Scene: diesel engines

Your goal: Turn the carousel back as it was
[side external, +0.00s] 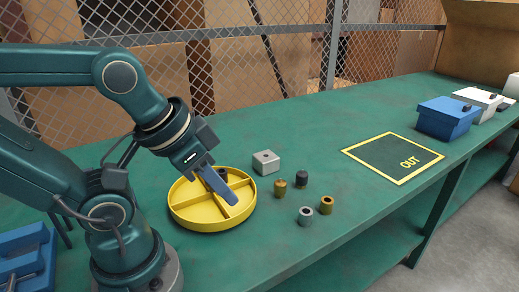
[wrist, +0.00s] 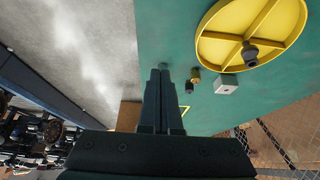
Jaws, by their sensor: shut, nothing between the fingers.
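The carousel (side external: 212,226) is a round yellow tray with a raised rim and crossing dividers, lying flat on the green bench near my base. It also shows in the wrist view (wrist: 225,22) at the upper right. A dark bushing (side external: 221,173) sits in it near the far side; the wrist view shows it too (wrist: 250,51). My gripper (side external: 233,201) points down across the carousel in the side view, its fingers together and empty. In the wrist view, the closed fingertips (wrist: 160,72) appear left of the carousel. I cannot tell whether they touch it.
A grey block with a hole (side external: 265,162) stands right of the carousel. Several small brass, dark and grey bushings (side external: 305,215) stand nearby. A yellow-framed OUT mat (side external: 390,158) lies empty farther right, with a blue box (side external: 446,118) beyond. Mesh fencing runs behind the bench.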

